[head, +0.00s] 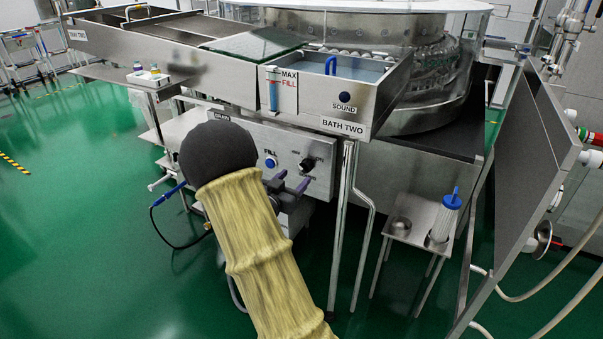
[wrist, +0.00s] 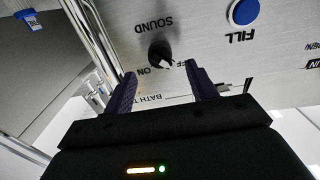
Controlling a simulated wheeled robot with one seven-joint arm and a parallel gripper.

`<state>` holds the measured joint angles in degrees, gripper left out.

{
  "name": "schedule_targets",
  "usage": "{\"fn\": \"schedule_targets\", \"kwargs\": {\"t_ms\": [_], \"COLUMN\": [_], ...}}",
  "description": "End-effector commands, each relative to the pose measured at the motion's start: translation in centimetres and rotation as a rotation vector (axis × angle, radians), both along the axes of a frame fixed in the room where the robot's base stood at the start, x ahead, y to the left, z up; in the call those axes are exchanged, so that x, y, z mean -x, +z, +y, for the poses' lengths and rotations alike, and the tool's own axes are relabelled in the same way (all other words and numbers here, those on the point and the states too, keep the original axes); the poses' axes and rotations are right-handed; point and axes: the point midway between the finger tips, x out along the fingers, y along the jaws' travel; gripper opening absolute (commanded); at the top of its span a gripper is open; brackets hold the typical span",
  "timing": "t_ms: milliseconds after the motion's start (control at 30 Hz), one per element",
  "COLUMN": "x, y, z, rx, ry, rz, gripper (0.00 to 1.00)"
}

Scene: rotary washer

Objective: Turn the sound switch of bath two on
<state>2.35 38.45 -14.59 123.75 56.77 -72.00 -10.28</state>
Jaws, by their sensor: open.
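The sound switch is a black rotary knob (wrist: 160,52) on a steel control panel, labelled SOUND, with OFF and ON marks beside it. It also shows in the head view as a dark knob (head: 308,164) right of a blue FILL button (head: 271,162). My gripper (wrist: 163,73) is open, its two purple fingers spread just short of the knob, which lies in line with the gap. I see no contact. In the head view my gripper (head: 290,184) is in front of the panel, partly hidden by my arm.
The bath two tank (head: 344,129) stands above the panel, with a round dark part (head: 344,97) labelled SOUND on its front. A steel leg and pipe run down right of the panel. A small stand (head: 403,226) with a blue-capped bottle (head: 444,217) is further right.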

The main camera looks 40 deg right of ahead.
Motion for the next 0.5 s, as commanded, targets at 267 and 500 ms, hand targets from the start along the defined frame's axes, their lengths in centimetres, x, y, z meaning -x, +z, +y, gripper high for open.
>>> {"fn": "schedule_targets", "kwargs": {"t_ms": [267, 500], "x": [-1.6, -2.0], "y": [-0.1, 0.0], "z": [-4.1, -4.9], "rx": [0.000, 0.000], "ry": [-0.002, 0.000], "rz": [0.000, 0.001], "gripper": [0.57, 0.57]}}
